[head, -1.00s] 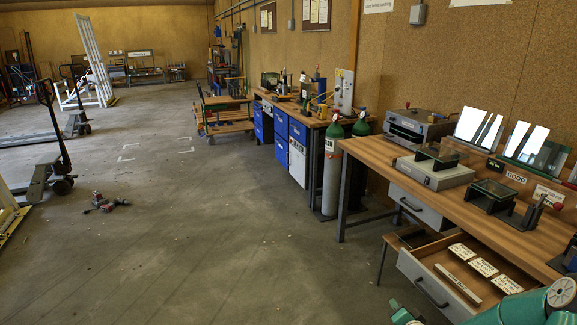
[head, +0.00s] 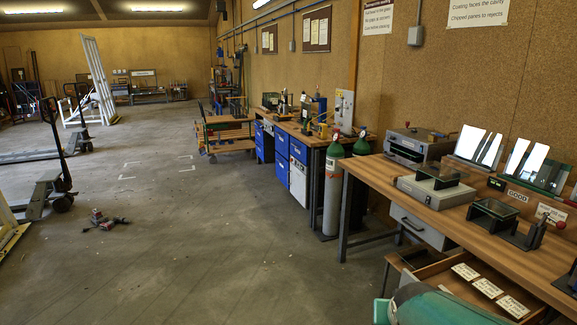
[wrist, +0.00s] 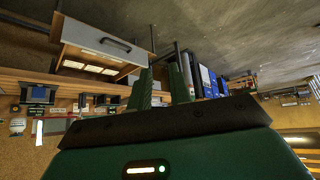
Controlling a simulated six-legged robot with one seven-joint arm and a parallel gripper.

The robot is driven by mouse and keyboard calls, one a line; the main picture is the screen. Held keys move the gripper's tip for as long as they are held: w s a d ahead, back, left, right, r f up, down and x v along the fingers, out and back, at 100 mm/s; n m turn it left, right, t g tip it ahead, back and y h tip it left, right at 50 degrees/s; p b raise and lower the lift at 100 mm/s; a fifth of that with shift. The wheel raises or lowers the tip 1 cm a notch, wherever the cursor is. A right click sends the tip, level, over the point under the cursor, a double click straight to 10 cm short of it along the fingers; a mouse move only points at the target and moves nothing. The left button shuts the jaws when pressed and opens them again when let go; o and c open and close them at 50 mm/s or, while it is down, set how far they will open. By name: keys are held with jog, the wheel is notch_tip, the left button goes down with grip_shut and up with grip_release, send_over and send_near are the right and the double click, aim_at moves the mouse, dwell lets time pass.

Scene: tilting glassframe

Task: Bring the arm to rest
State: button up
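My gripper (wrist: 161,86) shows in the wrist view as two green fingers with a gap between them. It is open, and nothing is seen between the fingers. The wrist picture is turned over, with the floor at its top. The drawer (wrist: 100,48) and the bench show beyond and to the left of the fingers. In the head view a rounded teal part of my arm (head: 440,306) shows at the bottom edge, in front of the drawer. My fingers are not seen in the head view.
The wooden bench (head: 366,177) on the right holds glass panes (head: 473,147) and fixtures. Its open drawer (head: 431,273) sticks out, with labels inside. Gas cylinders (head: 332,195) stand beyond. A red tool (head: 103,220) lies on the floor near a pallet truck (head: 50,192).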

jog(key=s+a+r+n+g+y, duration=0.1)
jog(key=s+a+r, duration=0.2)
jog(key=s, duration=0.5)
jog(key=s+a+r+n+y, duration=0.1)
jog(key=s+a+r, duration=0.2)
jog(key=s, duration=0.5)
jog(key=shift+s+a+r+g, duration=0.25)
jog(key=shift+a+r+g, duration=0.15)
jog(key=shift+d, duration=0.1)
